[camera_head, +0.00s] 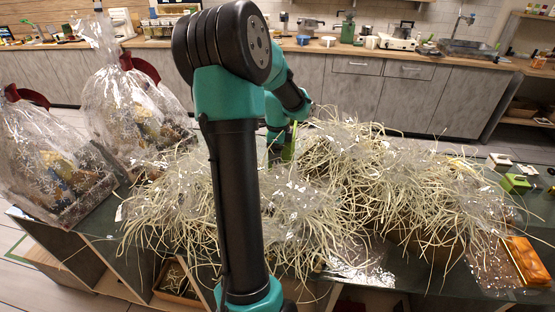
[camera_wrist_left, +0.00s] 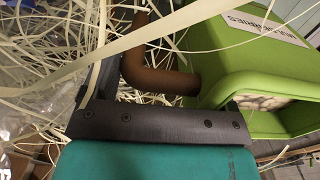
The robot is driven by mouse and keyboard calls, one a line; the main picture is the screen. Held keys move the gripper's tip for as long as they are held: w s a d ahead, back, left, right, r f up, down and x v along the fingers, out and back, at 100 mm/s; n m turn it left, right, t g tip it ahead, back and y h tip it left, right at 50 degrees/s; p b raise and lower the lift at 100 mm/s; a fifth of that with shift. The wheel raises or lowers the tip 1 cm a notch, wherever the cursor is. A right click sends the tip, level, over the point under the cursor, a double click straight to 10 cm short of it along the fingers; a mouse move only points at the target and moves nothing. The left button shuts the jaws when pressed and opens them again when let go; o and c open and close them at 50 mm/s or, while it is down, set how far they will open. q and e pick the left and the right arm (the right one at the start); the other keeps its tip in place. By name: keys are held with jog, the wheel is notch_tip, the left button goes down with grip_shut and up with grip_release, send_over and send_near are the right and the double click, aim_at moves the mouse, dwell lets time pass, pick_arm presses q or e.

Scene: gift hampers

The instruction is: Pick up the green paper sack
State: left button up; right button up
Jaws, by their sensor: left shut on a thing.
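My left gripper (camera_head: 279,150) is at the far side of the straw-filled hampers, partly hidden behind my arm. It is shut on the green paper sack, a narrow bright green strip of which (camera_head: 289,148) shows at the jaws in the head view. In the left wrist view the sack (camera_wrist_left: 230,60) is large at the right, tilted, with a white label upside down and pale round shapes at an opening. The exact contact is hidden. My right gripper is not in view.
Pale straw and clear film spill over the hampers (camera_head: 390,190) around my gripper. Two wrapped hampers (camera_head: 140,115) stand at the left. A green box (camera_head: 515,183) and an orange packet (camera_head: 527,262) lie at the right. A counter runs along the back.

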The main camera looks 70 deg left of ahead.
pick_arm(q)
jog(key=shift+f, duration=1.85)
jog(key=o, duration=1.4)
jog(key=shift+f, duration=0.1)
notch_tip(320, 180, up, 12)
jog(key=shift+r, duration=0.15)
jog(key=c, duration=0.9)
